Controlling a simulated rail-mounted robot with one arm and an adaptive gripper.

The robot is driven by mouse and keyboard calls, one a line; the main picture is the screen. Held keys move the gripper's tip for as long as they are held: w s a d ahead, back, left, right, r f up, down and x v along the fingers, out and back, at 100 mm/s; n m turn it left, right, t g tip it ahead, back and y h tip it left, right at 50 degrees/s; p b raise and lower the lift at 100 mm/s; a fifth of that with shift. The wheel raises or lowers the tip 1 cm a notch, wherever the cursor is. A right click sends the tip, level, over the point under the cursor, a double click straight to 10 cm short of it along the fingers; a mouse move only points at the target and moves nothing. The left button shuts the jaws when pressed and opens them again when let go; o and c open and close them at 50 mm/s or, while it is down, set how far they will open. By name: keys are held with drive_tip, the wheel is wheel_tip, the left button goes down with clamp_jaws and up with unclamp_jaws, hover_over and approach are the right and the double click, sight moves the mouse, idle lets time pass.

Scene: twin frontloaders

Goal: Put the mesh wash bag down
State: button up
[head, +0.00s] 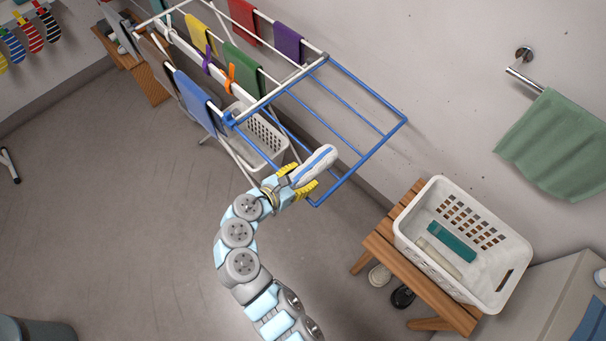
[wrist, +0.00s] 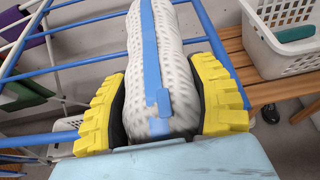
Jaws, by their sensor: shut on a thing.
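The mesh wash bag (head: 316,165) is a white, long rounded bundle with a blue strip along it. My gripper (head: 298,182) has yellow ribbed fingers and is shut on the bag, near the blue end frame of the drying rack (head: 355,85). In the wrist view the bag (wrist: 180,65) stands out lengthwise between the two yellow fingers (wrist: 162,105), one on each side. Its near end is between the fingers and its far end runs out of the top of the picture. The rack's blue bars show behind it.
A white basket (head: 412,240) with a teal item and a beige item inside stands on a wooden bench (head: 380,245) at the right. Shoes lie under the bench. Cloths hang on the rack, and another white basket (head: 268,140) is beneath it. Open floor lies at the left.

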drive_tip(key=o, duration=1.2)
drive_tip(key=shift+f, duration=0.1)
drive_tip(key=shift+o, duration=0.2)
